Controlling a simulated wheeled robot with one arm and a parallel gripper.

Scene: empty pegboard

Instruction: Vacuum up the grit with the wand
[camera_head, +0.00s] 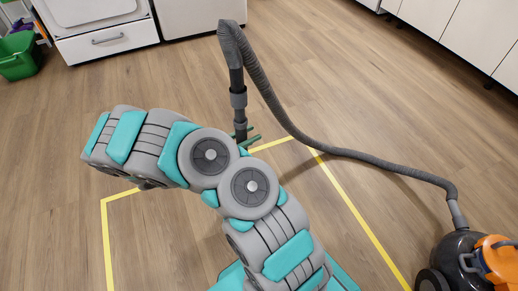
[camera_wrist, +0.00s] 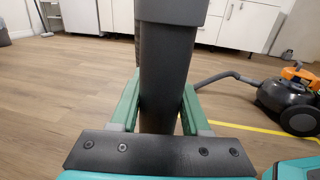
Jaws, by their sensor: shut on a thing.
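The dark vacuum wand (camera_head: 238,100) stands roughly upright in the head view, its curved top joined to a ribbed grey hose (camera_head: 330,149). The hose runs right to the black and orange vacuum body (camera_head: 466,258). My gripper (camera_head: 250,140) is mostly hidden behind my arm there. In the wrist view the green fingers of my gripper (camera_wrist: 160,103) are shut on the wand tube (camera_wrist: 163,75), one on each side. The vacuum body (camera_wrist: 290,101) also shows at the right. The wand's lower end is hidden in both views. I see no grit.
Yellow tape lines (camera_head: 366,228) mark a rectangle on the wooden floor (camera_head: 350,80). White cabinets (camera_head: 470,30) stand at the back right and a white oven (camera_head: 97,28) at the back left. A green bucket (camera_head: 18,56) stands at far left.

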